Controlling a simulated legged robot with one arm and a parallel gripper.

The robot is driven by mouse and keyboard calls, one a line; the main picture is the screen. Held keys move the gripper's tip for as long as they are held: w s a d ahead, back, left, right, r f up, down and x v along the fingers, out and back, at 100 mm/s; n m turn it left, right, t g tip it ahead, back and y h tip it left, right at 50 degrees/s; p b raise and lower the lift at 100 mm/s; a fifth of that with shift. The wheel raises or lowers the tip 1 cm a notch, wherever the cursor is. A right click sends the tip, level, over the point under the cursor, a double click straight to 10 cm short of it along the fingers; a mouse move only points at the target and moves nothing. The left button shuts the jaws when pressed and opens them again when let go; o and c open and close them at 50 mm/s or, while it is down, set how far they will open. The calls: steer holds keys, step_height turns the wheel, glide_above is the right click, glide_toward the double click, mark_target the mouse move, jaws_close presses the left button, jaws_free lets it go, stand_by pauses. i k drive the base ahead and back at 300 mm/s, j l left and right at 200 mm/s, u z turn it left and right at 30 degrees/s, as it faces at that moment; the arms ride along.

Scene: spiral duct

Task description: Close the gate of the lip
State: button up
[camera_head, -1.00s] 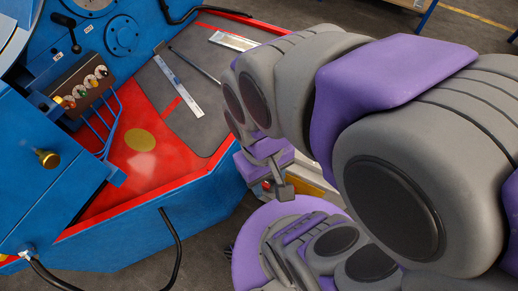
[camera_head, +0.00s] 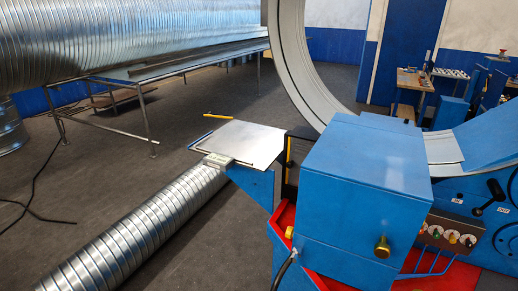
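A blue spiral duct machine stands at the right, with a large blue box housing (camera_head: 352,180) in front. A brass knob (camera_head: 382,246) sits on the housing's front face. I cannot tell for certain which part is the gate of the lip. A flat metal plate (camera_head: 245,142) lies on a blue support (camera_head: 252,183) left of the housing, beside a dark upright part with yellow marks (camera_head: 290,155). A ribbed metal duct (camera_head: 140,232) extends from near the plate toward the lower left. My gripper is not in view.
A panel with several coloured knobs (camera_head: 447,236) and a black lever (camera_head: 490,197) are at the right. A wide metal strip loop (camera_head: 300,75) rises behind the housing. A large duct (camera_head: 130,35) is near a metal rack (camera_head: 148,115). Bare floor (camera_head: 110,180) lies left; a cable crosses it.

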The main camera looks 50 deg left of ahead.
mark_target(209, 114)
steer(key=j+u, duration=0.15)
steer(key=u, duration=1.75)
steer(key=i+j+u, duration=0.35)
steer(key=i, duration=0.55)
steer(key=i+u, duration=0.4)
steer(key=i, duration=0.45)
steer(key=i+j+z, duration=0.1)
steer(key=i+z, duration=0.3)
steer(key=i, duration=0.2)
steer(key=i+j+z, duration=0.4)
steer(key=i, duration=0.15)
steer(key=i+j+z, duration=0.4)
steer(key=i, duration=0.15)
steer(key=i+j+z, duration=0.55)
steer(key=j+z, duration=0.2)
